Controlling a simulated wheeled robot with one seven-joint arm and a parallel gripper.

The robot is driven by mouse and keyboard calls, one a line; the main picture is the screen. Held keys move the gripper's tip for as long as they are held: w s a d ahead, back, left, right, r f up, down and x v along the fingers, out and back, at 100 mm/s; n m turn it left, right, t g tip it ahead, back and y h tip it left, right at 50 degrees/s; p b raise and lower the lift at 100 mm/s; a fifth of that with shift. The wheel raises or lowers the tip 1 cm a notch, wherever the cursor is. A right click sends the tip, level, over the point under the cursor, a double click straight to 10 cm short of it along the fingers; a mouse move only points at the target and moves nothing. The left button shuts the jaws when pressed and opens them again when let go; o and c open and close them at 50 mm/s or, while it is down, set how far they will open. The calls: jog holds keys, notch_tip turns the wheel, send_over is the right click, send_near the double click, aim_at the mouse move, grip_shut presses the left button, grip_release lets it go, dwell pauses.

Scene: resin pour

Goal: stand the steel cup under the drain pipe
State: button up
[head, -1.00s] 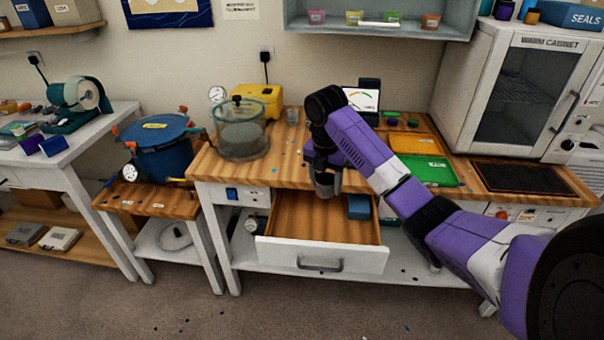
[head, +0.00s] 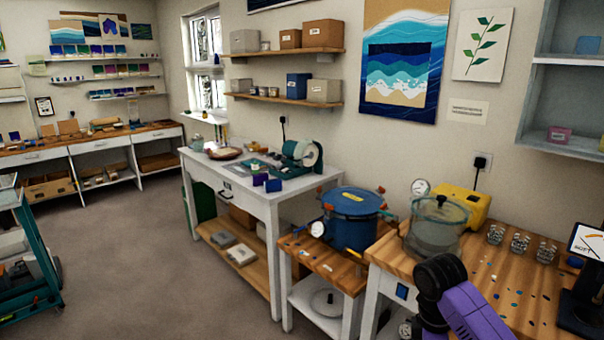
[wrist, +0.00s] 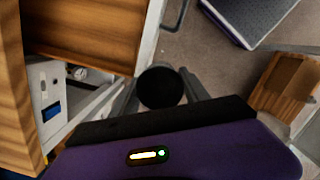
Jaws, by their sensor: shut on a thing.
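In the wrist view, my gripper (wrist: 160,78) is shut around a round cup with a dark opening (wrist: 160,88), taken to be the steel cup. One finger lies on each side of it, and I look down into its mouth. In the head view the gripper and cup are out of frame; only my arm shows at the lower right. A blue pot (head: 352,228) with orange clamps and a gauge stands on a low wooden stand (head: 325,262). I cannot make out a drain pipe for certain in either view.
The drawer (wrist: 90,35) stands open beside my gripper in the wrist view. A glass chamber (head: 437,228), a yellow pump (head: 465,203) and small glasses (head: 520,243) stand on the workbench. A white bench (head: 300,190) is further left. The floor (head: 150,265) is clear.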

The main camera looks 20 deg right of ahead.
jog(key=s+a+f+m, duration=0.1)
jog(key=a+f+m, duration=0.2)
jog(key=a, duration=0.5)
jog(key=s+a+f+m, duration=0.1)
jog(key=a+f+m, duration=0.2)
jog(key=a, duration=0.5)
jog(key=s+a+f+m+y, duration=0.1)
jog(key=a+f+m, duration=0.1)
jog(key=a+m, duration=0.2)
jog(key=a, duration=0.3)
jog(key=shift+s+a+f+g, duration=0.2)
jog(key=shift+a+f+g, duration=0.1)
jog(key=shift+a+f, duration=0.1)
